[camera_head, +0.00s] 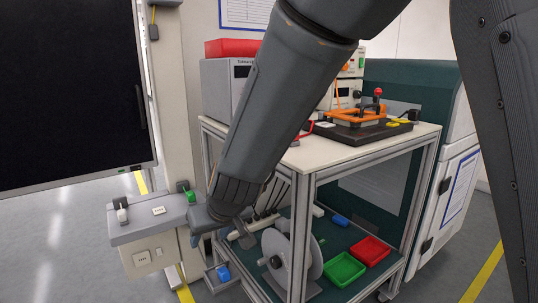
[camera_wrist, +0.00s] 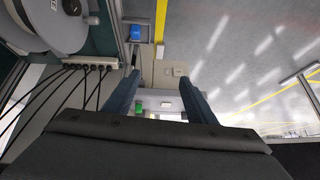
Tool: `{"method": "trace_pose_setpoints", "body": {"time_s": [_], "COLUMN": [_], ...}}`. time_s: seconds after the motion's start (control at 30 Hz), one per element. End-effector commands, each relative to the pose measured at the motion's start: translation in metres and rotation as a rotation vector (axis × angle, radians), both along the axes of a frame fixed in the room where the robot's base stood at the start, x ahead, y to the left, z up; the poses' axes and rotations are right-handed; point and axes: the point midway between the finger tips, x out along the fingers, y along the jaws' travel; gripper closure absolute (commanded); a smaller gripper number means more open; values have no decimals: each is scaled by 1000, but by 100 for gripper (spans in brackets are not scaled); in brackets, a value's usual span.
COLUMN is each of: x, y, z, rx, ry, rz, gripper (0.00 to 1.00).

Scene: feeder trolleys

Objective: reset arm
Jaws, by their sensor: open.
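My arm reaches down from the top right in the head view. Its gripper (camera_head: 203,218) is low at the left, in front of the trolley's left side and beside the beige control box. In the wrist view, the two dark blue fingers of the gripper (camera_wrist: 161,98) stand wide apart with nothing held between them. Beyond them show the box's grey top, a green knob (camera_wrist: 140,107) and a white switch. I cannot tell whether the gripper touches the box. My forearm hides part of the trolley and its upper devices.
The trolley (camera_head: 420,131) carries an orange-framed fixture (camera_head: 352,117) on top. Below are a grey reel (camera_head: 290,258), a green tray (camera_head: 344,270) and a red tray (camera_head: 370,250). The control box (camera_head: 150,232) and a dark screen (camera_head: 70,90) stand left. A power strip (camera_wrist: 90,67) has several cables.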

Motion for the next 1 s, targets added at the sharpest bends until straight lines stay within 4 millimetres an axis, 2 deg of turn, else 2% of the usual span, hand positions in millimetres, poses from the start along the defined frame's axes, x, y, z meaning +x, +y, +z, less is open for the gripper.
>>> {"method": "trace_pose_setpoints", "body": {"time_s": [0.03, 0.1, 0.2, 0.4, 0.6, 0.67, 1.0], "x": [-24, -59, -102, -164, -210, -221, -213], "y": [-15, -38, -72, -129, -177, -189, -212], "z": [7, 9, 11, 12, 14, 16, 56], "rx": [-1, -27, -76, -181, -281, -308, -290], "ry": [58, 145, 251, 391, 484, 505, 516], "rz": [8, 16, 12, -20, -67, -84, -168], "gripper": [49, 49, 49, 49, 49, 49, 49]}}
